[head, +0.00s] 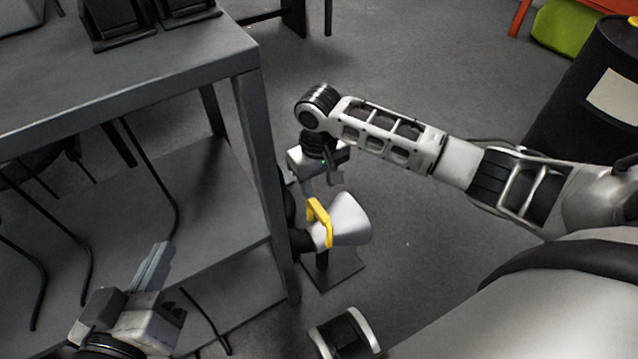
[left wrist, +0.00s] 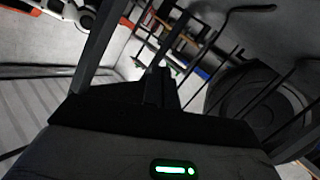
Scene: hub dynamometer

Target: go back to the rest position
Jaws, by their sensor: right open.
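My left gripper (head: 152,264) is at the lower left in the head view, in front of the grey bench. Its fingers lie close together with nothing seen between them; they also show as a dark shape in the left wrist view (left wrist: 158,88). My right gripper (head: 309,186) points down beside the bench's front leg. It is open, just above a yellow handle-like part (head: 319,222) on a white cone-shaped thing (head: 349,220). I cannot tell whether its fingers touch the yellow part.
The grey bench (head: 150,85) with a lower shelf (head: 215,205) fills the left. Dark cables hang under its top. A black drum (head: 590,100) and a green object (head: 568,28) stand at the upper right.

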